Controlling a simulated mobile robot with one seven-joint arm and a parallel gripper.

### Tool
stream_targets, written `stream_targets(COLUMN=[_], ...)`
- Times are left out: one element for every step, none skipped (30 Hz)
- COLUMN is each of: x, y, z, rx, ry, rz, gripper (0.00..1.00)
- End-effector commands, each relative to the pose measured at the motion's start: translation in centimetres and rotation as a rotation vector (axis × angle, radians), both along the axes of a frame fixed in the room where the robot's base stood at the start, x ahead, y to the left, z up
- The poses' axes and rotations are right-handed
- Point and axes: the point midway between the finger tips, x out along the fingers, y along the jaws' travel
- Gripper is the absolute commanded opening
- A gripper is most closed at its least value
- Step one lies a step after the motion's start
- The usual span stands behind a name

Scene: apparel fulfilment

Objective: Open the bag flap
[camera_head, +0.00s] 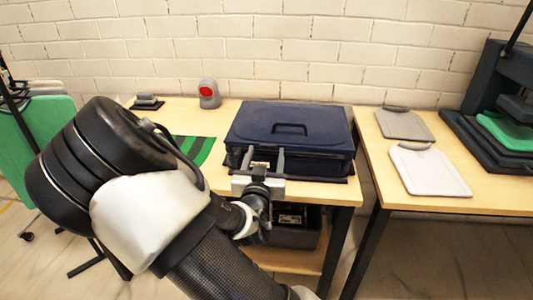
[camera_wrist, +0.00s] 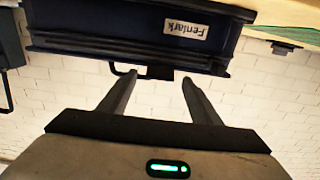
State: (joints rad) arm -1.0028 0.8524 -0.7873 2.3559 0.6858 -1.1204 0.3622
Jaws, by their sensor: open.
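A dark navy bag (camera_head: 255,120) lies closed on the wooden table, with a black handle (camera_head: 290,129) on its top flap. In the wrist view the bag (camera_wrist: 100,30) appears upside down, with a "Fenlark" label (camera_wrist: 186,29) on its front side. A dark handle (camera_wrist: 122,69) and a small dark block show at the bag's edge there. My gripper (camera_head: 265,154) is at the bag's front side, with its fingers pointing toward the bag. The gripper (camera_wrist: 158,85) is open, with nothing between its fingers. I cannot tell whether the fingertips touch the bag.
A grey device with a red disc (camera_head: 208,92) and a green mat (camera_head: 190,148) are left of the bag. A dark bin (camera_head: 285,238) sits on the shelf below. The right table holds two flat boards (camera_head: 428,172) and a dark press (camera_head: 505,80). A brick wall stands behind.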

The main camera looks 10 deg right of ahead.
Motion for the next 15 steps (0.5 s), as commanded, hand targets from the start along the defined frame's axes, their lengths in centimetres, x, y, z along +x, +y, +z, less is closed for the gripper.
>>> stream_targets(x=[0.7,1.1,1.5,1.8,2.0,2.2,2.4,2.5,2.5,2.6,2.6,2.6,2.6,2.6,2.6], y=[-0.3,-0.4,-0.5,-0.6,-0.7,-0.8,-0.8,-0.8,-0.9,-0.9,-0.9,-0.9,-0.9,-0.9,-0.9], z=[-0.1,0.0,0.0,-0.1,0.0,0.0,0.0,0.0,0.0,0.0,0.0,0.0,0.0,0.0,0.0], rx=[0.001,0.001,0.001,0.001,0.001,0.001,0.001,0.001,0.001,0.001,0.001,0.001,0.001,0.001,0.001], ry=[-0.001,-0.003,-0.001,-0.001,-0.001,-0.001,-0.001,-0.001,-0.001,0.000,0.000,0.000,0.000,0.000,0.000], rz=[-0.002,-0.001,-0.001,-0.001,-0.001,-0.001,-0.001,-0.001,-0.001,-0.001,-0.001,-0.001,-0.001,-0.001,0.000], gripper=[0.58,0.58,0.58,0.58,0.58,0.58,0.58,0.58,0.58,0.58,0.58,0.58,0.58,0.58,0.58])
